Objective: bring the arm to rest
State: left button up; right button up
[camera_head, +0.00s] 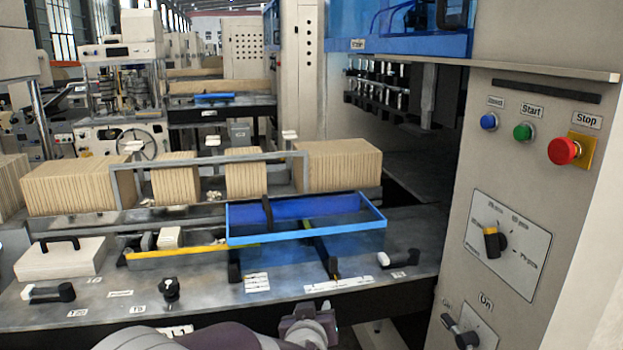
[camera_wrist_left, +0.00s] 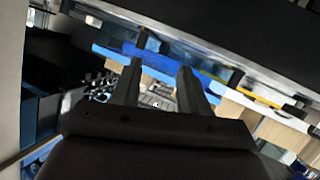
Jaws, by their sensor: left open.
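My left arm (camera_head: 205,341) comes in low along the bottom edge of the head view. Its wrist end, with the left gripper (camera_head: 310,325), is just in front of the machine's bench edge, below the blue tray. In the left wrist view the left gripper's two dark fingers (camera_wrist_left: 158,88) stand apart with nothing between them. The fingertips touch nothing that I can see. My right gripper is in neither view.
A blue open tray (camera_head: 305,232) lies on the metal bench (camera_head: 205,285) and also shows in the left wrist view (camera_wrist_left: 150,62). Stacks of kraft board (camera_head: 340,165) stand behind it. A control panel with a red stop button (camera_head: 564,151) is at the right. Small black-handled levers line the bench front.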

pick_arm(q)
jog(key=s+a+f+m+g, duration=0.1)
jog(key=s+a+f+g, duration=0.3)
jog(key=s, duration=0.3)
jog(key=s+a+f+m+g, duration=0.2)
jog(key=s+f+g, duration=0.2)
jog(key=s+f, duration=0.3)
jog(key=s+a+n+g+y, duration=0.1)
jog(key=s+a+g, duration=0.3)
jog(key=s+a, duration=0.8)
jog(key=shift+s+a+f, duration=0.2)
jog(key=shift+s+a, duration=0.1)
jog(key=shift+s, duration=0.1)
